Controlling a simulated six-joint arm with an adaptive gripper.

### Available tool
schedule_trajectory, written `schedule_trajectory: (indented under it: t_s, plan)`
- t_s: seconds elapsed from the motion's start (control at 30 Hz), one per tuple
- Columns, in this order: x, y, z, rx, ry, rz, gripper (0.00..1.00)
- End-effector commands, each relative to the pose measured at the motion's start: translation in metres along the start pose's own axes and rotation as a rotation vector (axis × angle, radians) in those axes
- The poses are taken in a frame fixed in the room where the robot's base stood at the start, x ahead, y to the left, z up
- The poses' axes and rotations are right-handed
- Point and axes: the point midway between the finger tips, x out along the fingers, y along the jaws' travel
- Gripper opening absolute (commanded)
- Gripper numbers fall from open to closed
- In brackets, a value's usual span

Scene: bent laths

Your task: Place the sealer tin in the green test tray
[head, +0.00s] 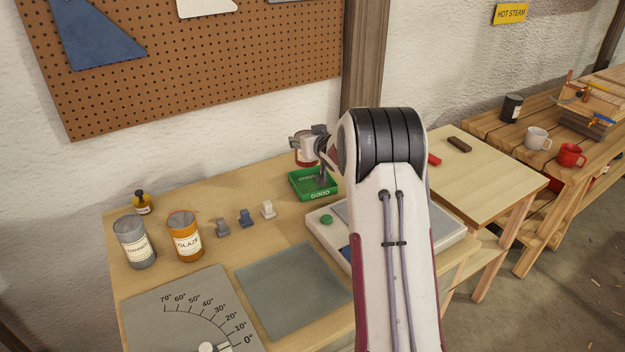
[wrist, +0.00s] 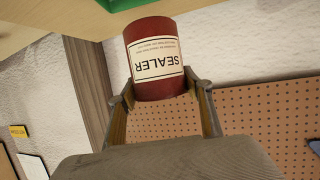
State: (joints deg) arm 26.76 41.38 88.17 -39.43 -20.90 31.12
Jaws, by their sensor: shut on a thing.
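The sealer tin (wrist: 158,62) is dark red with a cream SEALER label, which reads upside down in the wrist view. My gripper (wrist: 163,91) is shut on it, one finger on each side. In the head view the tin (head: 303,160) is partly covered by my gripper (head: 308,142). The green test tray (head: 320,194), marked GOOD, lies on the bench. The tin appears over the back of the tray; its exact height is hard to tell. A green edge of the tray (wrist: 124,4) shows at the top of the wrist view.
A thinner tin (head: 134,243), a glaze tin (head: 185,238) and a small amber bottle (head: 142,203) stand at the bench's left. Three small blocks (head: 246,218) stand left of the tray. A pale device with a green button (head: 326,219) sits in front of the tray.

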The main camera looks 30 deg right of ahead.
Motion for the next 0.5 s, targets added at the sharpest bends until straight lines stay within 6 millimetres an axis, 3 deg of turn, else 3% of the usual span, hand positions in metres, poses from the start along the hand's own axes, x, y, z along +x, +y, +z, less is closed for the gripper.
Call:
schedule_trajectory:
  t_s: [0.1, 0.5]
  plan:
    - [-0.0012, 0.0213, -0.0043, 0.005, 0.004, 0.015, 0.19]
    - [-0.0001, 0.0191, -0.0080, 0.007, 0.004, 0.019, 0.19]
